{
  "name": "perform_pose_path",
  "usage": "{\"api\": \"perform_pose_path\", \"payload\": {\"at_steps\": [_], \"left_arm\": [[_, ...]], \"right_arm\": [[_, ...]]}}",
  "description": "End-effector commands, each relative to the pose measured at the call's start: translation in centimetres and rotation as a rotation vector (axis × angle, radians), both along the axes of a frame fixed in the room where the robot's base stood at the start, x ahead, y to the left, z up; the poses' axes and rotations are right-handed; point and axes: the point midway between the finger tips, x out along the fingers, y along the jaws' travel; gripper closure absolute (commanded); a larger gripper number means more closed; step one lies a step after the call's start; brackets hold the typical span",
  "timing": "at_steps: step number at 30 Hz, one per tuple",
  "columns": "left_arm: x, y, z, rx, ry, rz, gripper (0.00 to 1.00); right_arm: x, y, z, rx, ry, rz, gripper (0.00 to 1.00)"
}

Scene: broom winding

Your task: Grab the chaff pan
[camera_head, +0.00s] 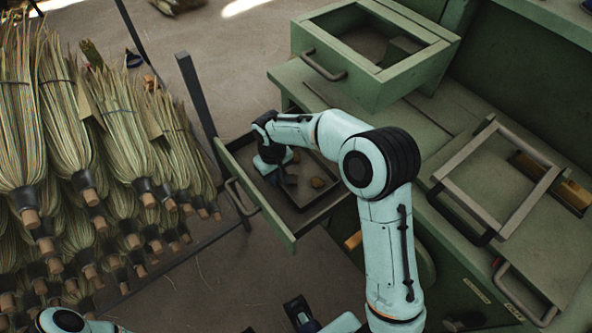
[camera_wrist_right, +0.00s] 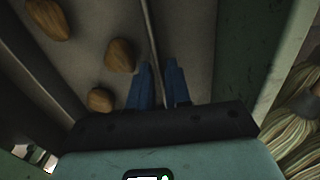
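A shallow dark pan (camera_head: 303,193) with brown lumps in it lies inside the pulled-out green drawer (camera_head: 268,219); I take it to be the chaff pan. My right gripper (camera_head: 277,172) reaches down into the drawer at the pan's left side, its fingers partly hidden by my wrist in the head view. In the right wrist view the two blue fingers (camera_wrist_right: 159,84) stand apart, one on each side of a thin upright rim (camera_wrist_right: 153,38). A narrow gap shows between them. At the bottom edge of the head view, dark parts may be my left gripper, cut off.
Several brown lumps (camera_wrist_right: 121,56) lie left of the fingers. Bundles of broom straw (camera_head: 75,130) fill the left side. A green open-topped box (camera_head: 400,75) stands behind the drawer. A metal frame (camera_head: 500,180) is on the bench at right.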

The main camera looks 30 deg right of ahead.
Motion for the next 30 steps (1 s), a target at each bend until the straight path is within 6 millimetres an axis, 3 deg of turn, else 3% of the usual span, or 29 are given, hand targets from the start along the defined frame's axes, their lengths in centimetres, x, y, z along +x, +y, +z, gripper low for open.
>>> {"api": "perform_pose_path", "payload": {"at_steps": [4,11,12,13,25,30], "left_arm": [[0.0,0.0,-0.1,0.0,0.001,0.0,0.57],[0.0,0.0,-0.1,0.0,0.0,0.0,0.57],[0.0,0.0,-0.1,0.0,0.0,0.0,0.57],[0.0,0.0,-0.1,0.0,0.0,0.0,0.57],[0.0,0.0,-0.1,0.0,0.0,0.0,0.57],[0.0,0.0,0.1,0.0,0.0,0.0,0.57]], "right_arm": [[0.0,0.0,-1.3,0.0,0.001,-0.001,0.82],[0.0,0.0,-1.3,0.0,-0.001,-0.001,0.82],[0.0,0.0,-1.3,0.0,-0.001,-0.001,0.95],[0.0,0.0,-1.3,0.0,-0.001,-0.001,1.0],[0.1,0.0,-1.0,0.0,-0.003,-0.001,1.0],[0.2,0.0,0.4,0.0,-0.006,-0.001,1.0]]}}
